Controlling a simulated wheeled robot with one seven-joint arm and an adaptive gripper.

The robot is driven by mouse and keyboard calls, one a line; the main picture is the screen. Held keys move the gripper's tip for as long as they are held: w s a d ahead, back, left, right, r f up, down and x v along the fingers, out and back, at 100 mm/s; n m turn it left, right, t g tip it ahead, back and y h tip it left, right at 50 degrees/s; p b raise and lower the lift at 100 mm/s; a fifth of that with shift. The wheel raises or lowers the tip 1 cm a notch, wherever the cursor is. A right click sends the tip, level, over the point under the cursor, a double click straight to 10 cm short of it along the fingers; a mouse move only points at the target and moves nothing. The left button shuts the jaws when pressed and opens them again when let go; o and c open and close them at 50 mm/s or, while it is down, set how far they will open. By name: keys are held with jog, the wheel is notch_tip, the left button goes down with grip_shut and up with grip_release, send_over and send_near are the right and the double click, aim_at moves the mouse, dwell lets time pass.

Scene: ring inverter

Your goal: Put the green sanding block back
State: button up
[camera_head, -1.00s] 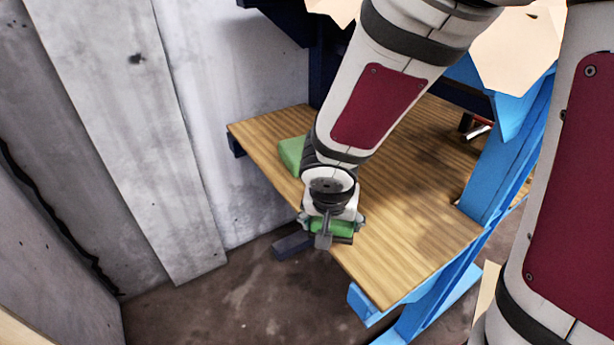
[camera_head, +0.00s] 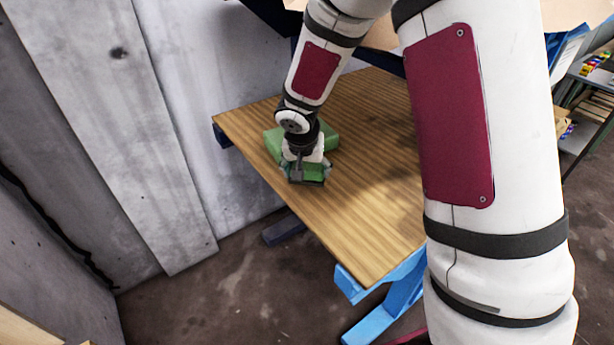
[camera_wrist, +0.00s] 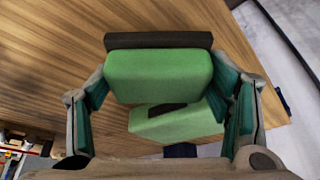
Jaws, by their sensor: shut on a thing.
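My gripper (camera_head: 305,172) is over the wooden tabletop, shut on a green sanding block (camera_head: 306,174). In the wrist view, this block (camera_wrist: 158,75) shows between the two teal-padded fingers, with a dark strip along its top side. A second green block (camera_head: 328,133) sits on the tabletop just behind my gripper and is partly hidden by it. In the wrist view, this second block (camera_wrist: 178,124) lies partly behind the held one and has a dark patch. I cannot tell whether the two blocks touch, or whether the held block touches the tabletop.
The wooden tabletop (camera_head: 375,225) rests on blue supports (camera_head: 400,295) and is clear toward the front. A grey wall (camera_head: 205,110) stands close at its left. A shelf (camera_head: 590,95) with small coloured items is at the far right.

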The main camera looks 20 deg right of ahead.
aim_at(307, 178)
jog(key=shift+f, duration=1.6)
jog(key=shift+f+b, duration=0.1)
jog(key=shift+b, duration=0.3)
jog(key=o, duration=1.2)
